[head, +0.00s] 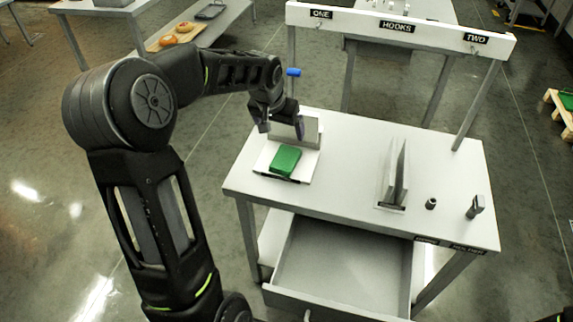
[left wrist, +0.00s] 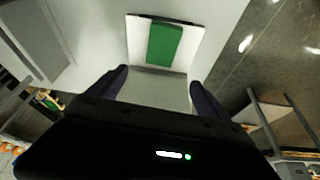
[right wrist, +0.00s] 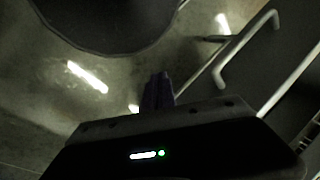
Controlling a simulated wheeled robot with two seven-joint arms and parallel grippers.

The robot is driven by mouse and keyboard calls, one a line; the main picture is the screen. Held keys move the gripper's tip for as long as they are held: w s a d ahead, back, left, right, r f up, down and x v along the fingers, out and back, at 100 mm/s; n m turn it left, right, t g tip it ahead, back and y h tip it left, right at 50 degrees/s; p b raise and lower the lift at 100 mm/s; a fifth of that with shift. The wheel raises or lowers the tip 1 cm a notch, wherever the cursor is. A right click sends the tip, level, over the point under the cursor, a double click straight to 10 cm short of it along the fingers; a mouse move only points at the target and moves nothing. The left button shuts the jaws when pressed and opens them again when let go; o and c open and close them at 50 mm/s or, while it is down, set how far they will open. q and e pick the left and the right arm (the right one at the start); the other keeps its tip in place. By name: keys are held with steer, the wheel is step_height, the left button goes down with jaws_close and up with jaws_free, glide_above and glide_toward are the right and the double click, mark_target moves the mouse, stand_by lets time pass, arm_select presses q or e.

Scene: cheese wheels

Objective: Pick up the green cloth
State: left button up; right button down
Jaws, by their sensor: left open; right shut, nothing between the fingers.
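The green cloth (head: 285,161) is a folded block lying on a white tray (head: 309,171) at the left end of the white table. It also shows in the left wrist view (left wrist: 164,44), on the tray ahead of the fingers. My left gripper (head: 281,130) is open and empty, above and behind the cloth, close to the upright grey plate (head: 308,131) at the tray's back. It is apart from the cloth. My right gripper (right wrist: 158,88) is shut and empty in the right wrist view, away from the table top.
The white table (head: 345,148) also holds an upright double-panel stand (head: 397,174), a small dark cylinder (head: 431,204) and a small grey holder (head: 475,207) at right. An open drawer (head: 340,268) juts from its front. A hook rail (head: 398,27) spans the back.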

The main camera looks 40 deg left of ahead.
arm_select(q)
steer(key=b, duration=0.5)
glide_above(283, 163)
steer(key=s, duration=0.1)
step_height(283, 163, down, 6)
steer(key=shift+d+f, duration=0.1)
steer(key=shift+f, duration=0.15)
steer(key=shift+r, duration=0.1)
steer(key=shift+x, duration=1.3)
